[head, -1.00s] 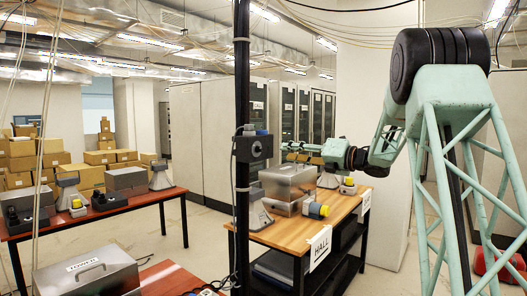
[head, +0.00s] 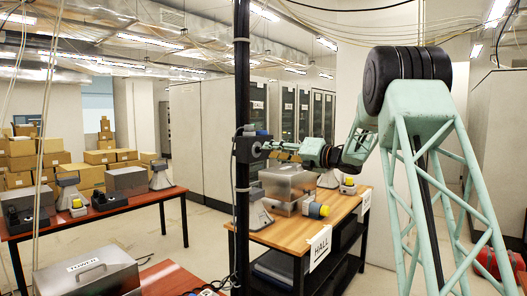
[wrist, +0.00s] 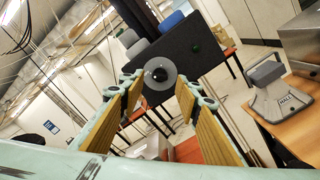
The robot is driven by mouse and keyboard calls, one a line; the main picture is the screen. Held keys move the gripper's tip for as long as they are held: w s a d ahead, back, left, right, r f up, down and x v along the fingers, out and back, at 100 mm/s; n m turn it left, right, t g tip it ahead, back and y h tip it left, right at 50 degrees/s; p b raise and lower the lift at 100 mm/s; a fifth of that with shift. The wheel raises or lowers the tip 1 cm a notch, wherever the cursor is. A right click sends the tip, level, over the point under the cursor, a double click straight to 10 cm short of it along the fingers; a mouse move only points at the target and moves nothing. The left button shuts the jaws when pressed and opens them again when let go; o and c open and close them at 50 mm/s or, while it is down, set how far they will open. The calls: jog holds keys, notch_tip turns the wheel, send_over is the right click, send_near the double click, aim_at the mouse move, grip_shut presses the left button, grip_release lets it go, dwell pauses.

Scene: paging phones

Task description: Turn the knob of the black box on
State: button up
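The black box (head: 244,151) is mounted on the dark upright pole. In the wrist view the box (wrist: 200,48) faces me with its round knob (wrist: 160,75), dark in the middle with a grey rim. My gripper (wrist: 160,88) is open, one finger on each side of the knob as seen from the wrist. I cannot tell whether the fingertips reach around the knob or stop just short of it. No contact shows. In the head view my gripper (head: 270,146) is close to the right side of the box, and the knob is hard to make out.
A grey horn speaker (wrist: 272,90) shows at right in the wrist view. The dark pole (head: 241,80) runs vertically beside my gripper.

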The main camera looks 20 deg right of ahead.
aim_at(261, 150)
jog(key=shift+x, duration=2.45)
jog(key=shift+c, duration=0.7)
jog(key=c, duration=0.7)
